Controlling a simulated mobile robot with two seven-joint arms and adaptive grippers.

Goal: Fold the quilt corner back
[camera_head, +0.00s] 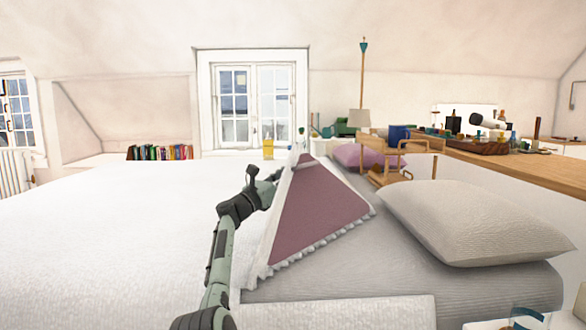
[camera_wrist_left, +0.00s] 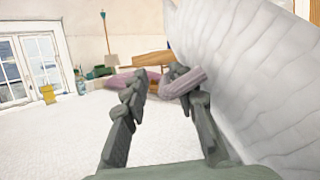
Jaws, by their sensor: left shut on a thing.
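The white quilt (camera_head: 120,225) covers the left of the bed. Its near right part is raised into a tent-like flap (camera_head: 312,215), with the mauve underside and a ruffled edge facing me. My left gripper (camera_head: 272,180) is at the flap's upper left side, partly hidden by it. In the left wrist view its fingers (camera_wrist_left: 162,82) are shut on a mauve roll of quilt edge (camera_wrist_left: 183,82), while the quilt's white face (camera_wrist_left: 250,80) rises on the right. The grey sheet (camera_head: 390,270) lies bare right of the flap. My right gripper is not in view.
A pale pillow (camera_head: 475,225) lies right of the flap. A pink pillow (camera_head: 355,155) and a small wooden chair (camera_head: 388,162) are behind it. A wooden counter (camera_head: 510,165) with several items runs along the right. Windows (camera_head: 254,103) are at the back.

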